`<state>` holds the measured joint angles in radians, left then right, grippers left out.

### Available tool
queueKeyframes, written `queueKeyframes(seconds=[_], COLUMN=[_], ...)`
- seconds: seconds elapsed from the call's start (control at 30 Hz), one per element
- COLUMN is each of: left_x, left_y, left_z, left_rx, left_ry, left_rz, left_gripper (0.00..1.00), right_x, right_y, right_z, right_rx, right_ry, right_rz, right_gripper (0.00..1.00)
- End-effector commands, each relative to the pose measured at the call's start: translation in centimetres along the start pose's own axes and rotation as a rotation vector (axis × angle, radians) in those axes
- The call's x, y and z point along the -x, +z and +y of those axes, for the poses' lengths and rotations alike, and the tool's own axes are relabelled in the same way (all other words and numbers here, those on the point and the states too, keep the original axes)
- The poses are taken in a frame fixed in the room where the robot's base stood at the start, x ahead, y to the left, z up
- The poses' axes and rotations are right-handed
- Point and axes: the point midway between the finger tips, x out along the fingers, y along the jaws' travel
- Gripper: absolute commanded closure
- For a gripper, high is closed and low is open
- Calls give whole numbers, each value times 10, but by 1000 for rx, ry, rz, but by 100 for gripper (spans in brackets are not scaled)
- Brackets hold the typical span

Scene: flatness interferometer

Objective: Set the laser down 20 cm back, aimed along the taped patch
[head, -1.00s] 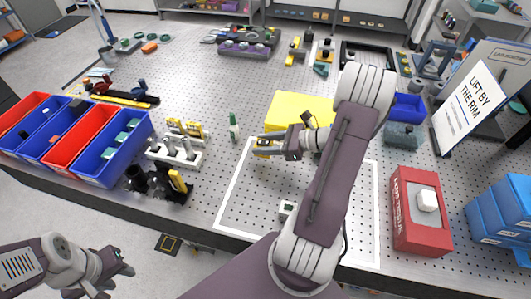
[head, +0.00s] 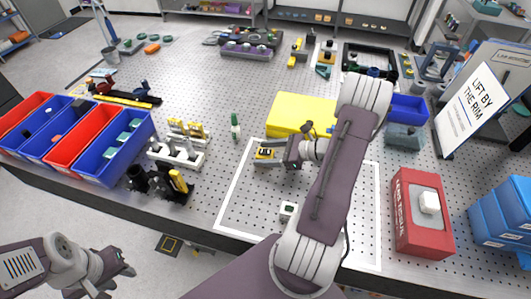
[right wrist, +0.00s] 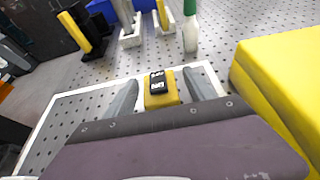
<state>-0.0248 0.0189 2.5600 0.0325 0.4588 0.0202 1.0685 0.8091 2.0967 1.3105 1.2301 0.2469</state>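The laser, which I take to be the small yellow block with a black label (head: 265,153), sits at the upper left corner of the white taped patch (head: 232,187). In the right wrist view the yellow block (right wrist: 160,92) shows beyond and between my two grey fingers. My right gripper (head: 284,155) is just right of it, with fingers apart and a thin gap on each side of the block (right wrist: 160,98). The base of the laser is partly hidden. My left gripper (head: 122,268) hangs off the table's front left, empty, its fingers apart.
A yellow case (head: 300,112) stands behind the right gripper. A small white device (head: 288,210) lies inside the patch. A green-capped bottle (head: 235,127) and white post holder (head: 175,155) stand left. A red tissue box (head: 420,225) stands right. The patch's lower left is clear.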

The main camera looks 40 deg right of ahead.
Motion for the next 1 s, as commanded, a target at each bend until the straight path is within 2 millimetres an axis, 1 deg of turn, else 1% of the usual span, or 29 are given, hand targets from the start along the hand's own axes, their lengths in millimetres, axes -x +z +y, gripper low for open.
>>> queueKeyframes(seconds=[0.17, 0.27, 0.37, 0.5, 0.6, 0.7, 0.83, 1.0], left_x=[0, 4, 1, 0, -1, -2, -2, -2], left_y=[0, 0, 0, 0, 0, 0, 0, 0], left_z=[0, 0, 0, 0, 0, 0, 0, 0], left_rx=[0, 0, 0, 0, 0, 0, 0, 0], left_ry=[0, 0, 0, 0, 0, 0, 0, 0], left_rz=[0, 0, 0, 0, 0, 0, 0, 0], left_gripper=[64, 64, 64, 64, 64, 64, 64, 64], right_x=[0, 4, 23, 61, 86, 104, 118, 122], right_y=[0, 5, 2, 2, 2, 2, 3, 3], right_z=[0, 0, -2, -2, -1, -1, 0, 0], right_rx=[0, 1, 2, 2, 2, 1, 1, 0], right_ry=[0, -2, -6, -8, -6, -5, -2, 0], right_rz=[0, 0, 1, 1, 2, 1, 0, 1], right_gripper=[37, 37, 37, 37, 37, 37, 37, 37])
